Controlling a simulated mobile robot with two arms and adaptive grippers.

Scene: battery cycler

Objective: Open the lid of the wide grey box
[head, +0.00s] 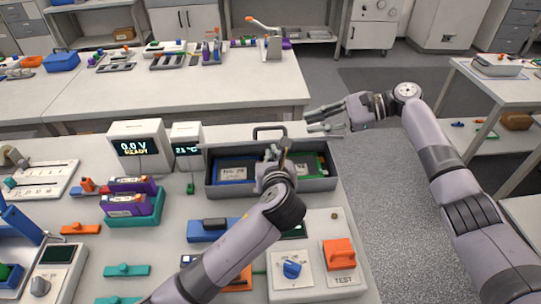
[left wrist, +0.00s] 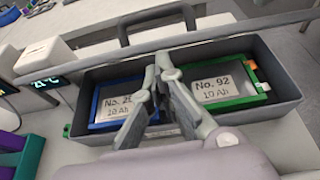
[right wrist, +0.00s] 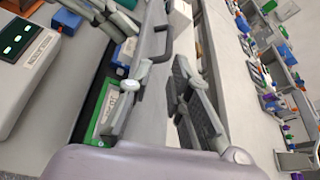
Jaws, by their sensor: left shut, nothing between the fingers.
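The wide grey box (head: 268,190) stands on the bench with its inside uncovered. A blue-framed battery pack (head: 234,171) lies in its left part and a green-framed pack marked No. 92 (left wrist: 227,88) in its right part. The lid appears swung up at the back, seen nearly edge-on, with its dark handle (head: 269,128) at the far side. My left gripper (head: 276,155) is shut and empty over the middle of the box, hiding part of the inside. My right gripper (head: 328,118) is open beyond the box's back right corner; its fingers (right wrist: 160,78) are apart with nothing clearly gripped.
A 0.0 V display unit (head: 138,148) and a smaller temperature display (head: 187,143) stand left of the box. A purple pack in a teal tray (head: 135,219) is further left. An orange TEST switch (head: 340,253) is in front at right. Floor lies right of the bench.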

